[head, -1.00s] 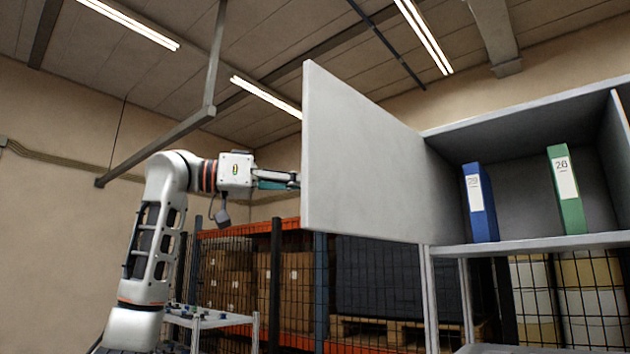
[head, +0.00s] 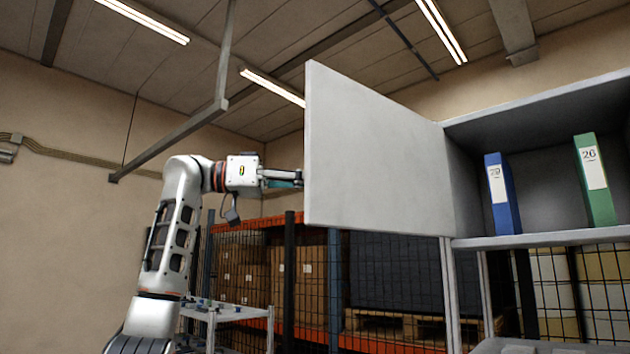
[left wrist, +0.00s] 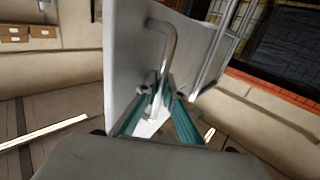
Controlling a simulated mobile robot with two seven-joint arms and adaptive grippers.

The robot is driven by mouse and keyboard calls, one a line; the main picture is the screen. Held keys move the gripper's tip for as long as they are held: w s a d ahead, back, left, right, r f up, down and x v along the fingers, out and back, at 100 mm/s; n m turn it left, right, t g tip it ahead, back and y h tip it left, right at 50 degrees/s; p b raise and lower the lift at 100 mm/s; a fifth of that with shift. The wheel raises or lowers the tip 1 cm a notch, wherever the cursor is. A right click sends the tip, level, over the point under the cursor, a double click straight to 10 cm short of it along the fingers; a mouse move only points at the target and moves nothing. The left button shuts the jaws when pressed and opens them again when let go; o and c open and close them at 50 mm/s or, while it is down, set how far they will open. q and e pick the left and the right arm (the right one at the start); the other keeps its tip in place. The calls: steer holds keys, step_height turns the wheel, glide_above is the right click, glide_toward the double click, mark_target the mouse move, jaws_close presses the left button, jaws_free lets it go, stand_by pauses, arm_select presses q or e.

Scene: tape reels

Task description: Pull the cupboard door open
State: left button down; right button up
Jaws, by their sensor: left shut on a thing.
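The grey cupboard door (head: 378,150) is swung wide open on the left side of the cupboard (head: 540,242). My left gripper (head: 299,178) is at the door's free edge, its fingertips partly hidden behind the door. In the left wrist view the door panel (left wrist: 125,65) shows with its curved metal handle (left wrist: 168,50). The teal fingers of my left gripper (left wrist: 160,108) are shut on the lower part of this handle. The handle is hidden in the head view. My right gripper is not in view.
A blue binder (head: 503,195) and a green binder (head: 595,180) stand upright inside the cupboard. A low white rack (head: 225,315) is near my left arm. Shelving with cardboard boxes (head: 240,275) stands behind a mesh fence. A metal bar (head: 165,143) hangs above the arm.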

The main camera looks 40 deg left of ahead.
arm_select(q)
steer(key=c, duration=2.4)
jaws_free()
steer(key=shift+c, duration=0.2)
steer(key=shift+s, duration=0.1)
steer(key=v, duration=1.2)
steer(key=shift+r, duration=0.1)
